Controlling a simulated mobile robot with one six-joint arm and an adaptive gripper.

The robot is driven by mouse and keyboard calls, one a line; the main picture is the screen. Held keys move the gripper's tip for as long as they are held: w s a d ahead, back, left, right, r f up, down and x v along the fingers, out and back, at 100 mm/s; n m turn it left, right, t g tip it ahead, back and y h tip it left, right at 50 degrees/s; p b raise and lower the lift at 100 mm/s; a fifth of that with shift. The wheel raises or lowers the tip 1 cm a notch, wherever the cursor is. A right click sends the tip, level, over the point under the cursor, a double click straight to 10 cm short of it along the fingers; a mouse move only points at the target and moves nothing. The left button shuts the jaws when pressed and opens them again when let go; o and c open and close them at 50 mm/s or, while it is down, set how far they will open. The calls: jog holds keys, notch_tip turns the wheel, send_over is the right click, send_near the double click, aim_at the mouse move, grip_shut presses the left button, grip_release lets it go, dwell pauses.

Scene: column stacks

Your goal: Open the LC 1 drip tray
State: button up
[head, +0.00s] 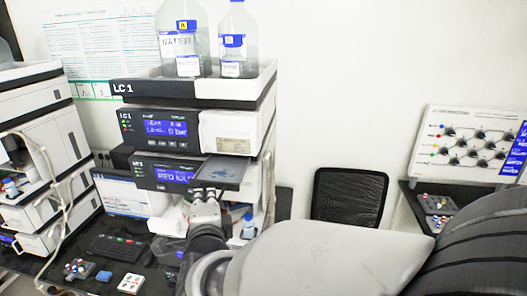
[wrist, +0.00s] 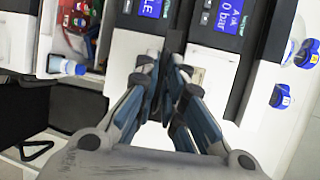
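The LC 1 stack (head: 190,88) stands at the centre of the head view, with two display modules under a bottle shelf. A flat grey panel (head: 229,169), which looks like the drip tray, shows at the lower module's front right, below the white door. I cannot tell how far it sticks out. My gripper (head: 208,193) is just below and left of this panel. In the wrist view, my gripper's fingertips (wrist: 166,62) are close together in front of the modules. A narrow dark strip shows between them; I cannot tell whether they hold or touch the tray.
Bottles (head: 231,42) stand on the stack's top shelf. A small blue-capped bottle (head: 249,226) is low beside my gripper; an open bay with coloured parts (wrist: 80,25) shows in the wrist view. A keyboard (head: 117,247) lies left, a black chair (head: 348,198) right.

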jog(key=o, duration=0.4)
jog(key=shift+f, duration=0.3)
jog(key=shift+c, duration=0.2)
jog(key=shift+w+r, duration=0.1)
jog(key=shift+r, duration=0.1)
jog(key=v, duration=1.2)
jog(key=shift+d, duration=0.1)
